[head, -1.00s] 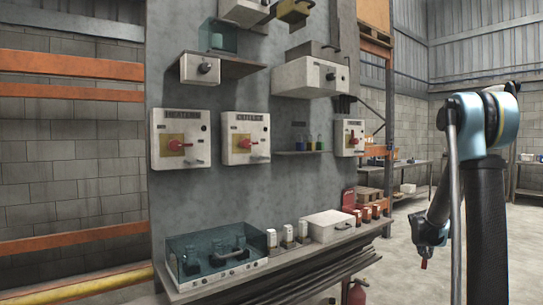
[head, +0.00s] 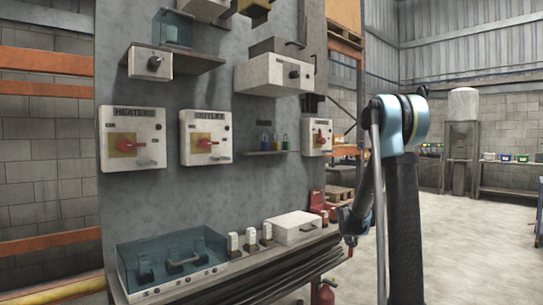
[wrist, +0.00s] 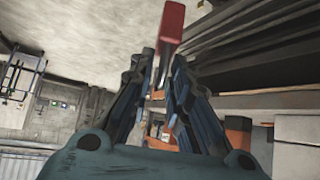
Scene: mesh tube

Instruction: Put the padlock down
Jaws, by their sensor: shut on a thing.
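A red padlock (wrist: 172,22) is between the fingertips of my gripper (wrist: 160,62) at the top of the wrist view. The gripper is shut on it, and its body extends past the fingertips. In the head view my gripper (head: 350,240) hangs low at the right end of the panel's bottom shelf; the padlock cannot be made out there. Several other small padlocks, blue, yellow and green (head: 275,142), stand on a narrow shelf (head: 262,153) on the grey panel, left of the switch box at the right edge.
Switch boxes with red handles (head: 133,139) (head: 205,137) hang on the panel (head: 230,185). The bottom shelf holds a teal clear-covered case (head: 172,262), small white-topped blocks (head: 250,238) and a white box (head: 293,227). A red extinguisher (head: 325,293) stands below. Open floor (head: 460,250) lies right.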

